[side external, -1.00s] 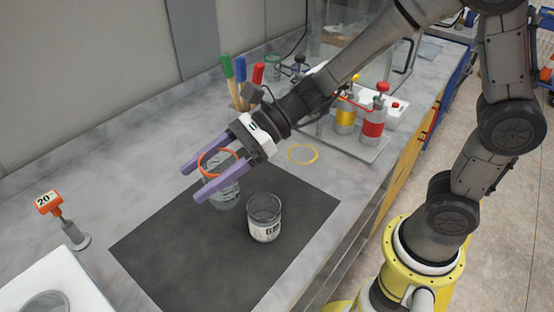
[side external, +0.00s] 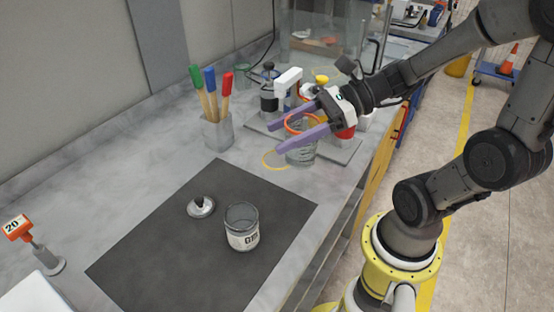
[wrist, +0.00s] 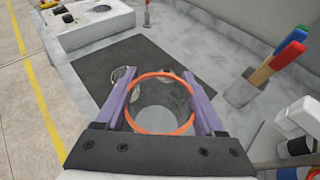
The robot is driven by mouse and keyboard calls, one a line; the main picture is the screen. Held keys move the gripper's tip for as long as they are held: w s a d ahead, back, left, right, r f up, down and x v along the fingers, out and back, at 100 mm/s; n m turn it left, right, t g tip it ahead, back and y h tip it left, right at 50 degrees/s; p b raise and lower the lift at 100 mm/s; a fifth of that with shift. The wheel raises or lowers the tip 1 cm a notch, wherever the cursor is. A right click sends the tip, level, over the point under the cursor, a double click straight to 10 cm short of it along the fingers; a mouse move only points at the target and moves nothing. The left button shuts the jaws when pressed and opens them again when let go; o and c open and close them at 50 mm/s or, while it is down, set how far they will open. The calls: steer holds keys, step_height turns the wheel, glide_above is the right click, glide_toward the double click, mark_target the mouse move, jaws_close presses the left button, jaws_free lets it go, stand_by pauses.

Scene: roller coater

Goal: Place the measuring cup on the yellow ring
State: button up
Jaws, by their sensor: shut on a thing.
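The measuring cup (side external: 302,153) is clear with an orange rim and grey markings, and it looks upright. My gripper (side external: 274,138) is shut on it, with a purple finger on each side near the rim. The wrist view also shows the cup (wrist: 160,115) between the fingers (wrist: 159,73). The yellow ring (side external: 265,162) is a thin outline on the counter, just left of the cup's base in the side view. Part of the ring is hidden behind the cup and finger. The gap between cup and counter is hard to judge. The ring does not show in the wrist view.
A dark mat (side external: 150,245) holds a labelled can (side external: 242,228) and a silver lid (side external: 201,207). A holder (side external: 217,133) with coloured-handled tools stands behind. A tray (side external: 345,152) with bottles is close behind the cup. An orange "20" marker (side external: 18,228) stands at left.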

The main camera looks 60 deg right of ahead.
steer(key=s+d+m+t+h, duration=0.2)
steer(key=d+m+t+h, duration=0.15)
steer(key=d, duration=0.45)
steer(key=shift+m+h, duration=0.55)
steer(key=shift+w+d+f, duration=0.4)
steer(key=shift+w+f, duration=1.65)
steer(key=shift+w, duration=0.3)
steer(key=shift+w+d+f, duration=0.45)
steer(key=shift+w+f, duration=1.65)
steer(key=shift+w, duration=0.25)
steer(key=shift+w+d+f, duration=0.4)
steer(key=shift+w+f, duration=1.65)
steer(key=shift+w, duration=0.3)
steer(key=shift+f, duration=0.1)
steer(key=o, duration=1.6)
steer(key=shift+f, duration=0.1)
steer(key=shift+c, duration=0.2)
